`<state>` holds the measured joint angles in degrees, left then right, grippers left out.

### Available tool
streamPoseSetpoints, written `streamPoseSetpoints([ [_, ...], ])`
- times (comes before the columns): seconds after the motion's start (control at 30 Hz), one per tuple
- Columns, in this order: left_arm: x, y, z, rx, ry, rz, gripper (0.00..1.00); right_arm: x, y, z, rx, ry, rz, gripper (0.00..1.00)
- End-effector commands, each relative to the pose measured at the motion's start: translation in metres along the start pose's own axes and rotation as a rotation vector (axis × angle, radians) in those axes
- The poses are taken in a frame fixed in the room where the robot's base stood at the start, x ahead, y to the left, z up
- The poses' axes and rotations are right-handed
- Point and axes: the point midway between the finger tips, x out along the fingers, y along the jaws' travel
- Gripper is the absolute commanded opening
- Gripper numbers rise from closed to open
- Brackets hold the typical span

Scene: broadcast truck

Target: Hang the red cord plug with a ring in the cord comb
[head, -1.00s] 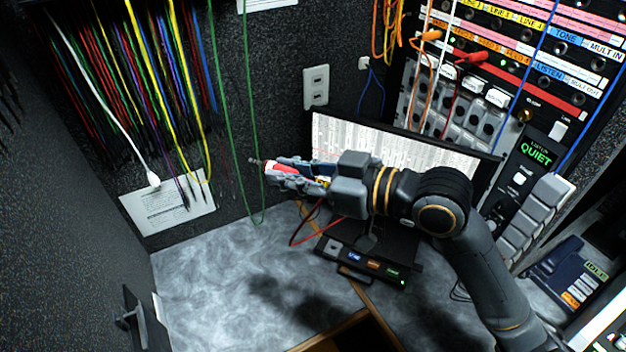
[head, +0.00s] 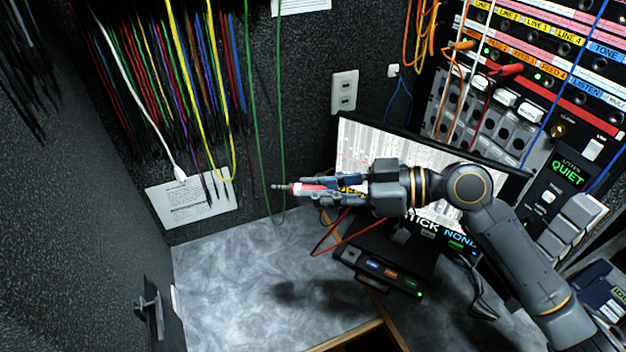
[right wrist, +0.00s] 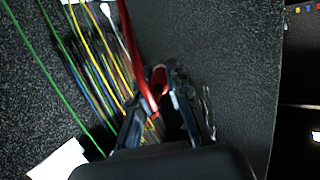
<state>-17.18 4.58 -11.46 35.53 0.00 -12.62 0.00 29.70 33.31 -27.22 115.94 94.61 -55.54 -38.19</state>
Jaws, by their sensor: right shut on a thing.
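My right gripper (head: 312,189) is shut on the red cord plug (head: 298,188), its metal tip pointing left in the head view. It is held above the grey worktop, in front of the monitor. The red cord (head: 322,243) hangs in a loop below the gripper. In the right wrist view the red cord (right wrist: 133,48) runs from the top down to the gripper's fingers (right wrist: 163,100). Many coloured cords (head: 170,75) hang on the back wall at the left; the comb that bears them is not clearly visible. My left gripper is not in view.
A monitor (head: 365,140) and a small button box (head: 378,272) stand behind and below the arm. A patch panel (head: 540,70) is at the right. The worktop's left part (head: 235,265) is clear.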

Motion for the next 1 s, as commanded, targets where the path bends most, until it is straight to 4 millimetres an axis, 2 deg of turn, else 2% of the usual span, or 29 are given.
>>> streamPoseSetpoints([
  [0.7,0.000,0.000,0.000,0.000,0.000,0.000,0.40,-0.016,-0.011,0.057,-0.167,0.006,-0.800,0.00],
  [0.83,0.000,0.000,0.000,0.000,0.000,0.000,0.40,-0.019,-0.013,0.066,-0.193,0.006,-0.926,0.00],
  [1.0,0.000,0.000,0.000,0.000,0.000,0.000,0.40,-0.022,-0.015,0.073,-0.211,0.000,-1.002,0.00],
])
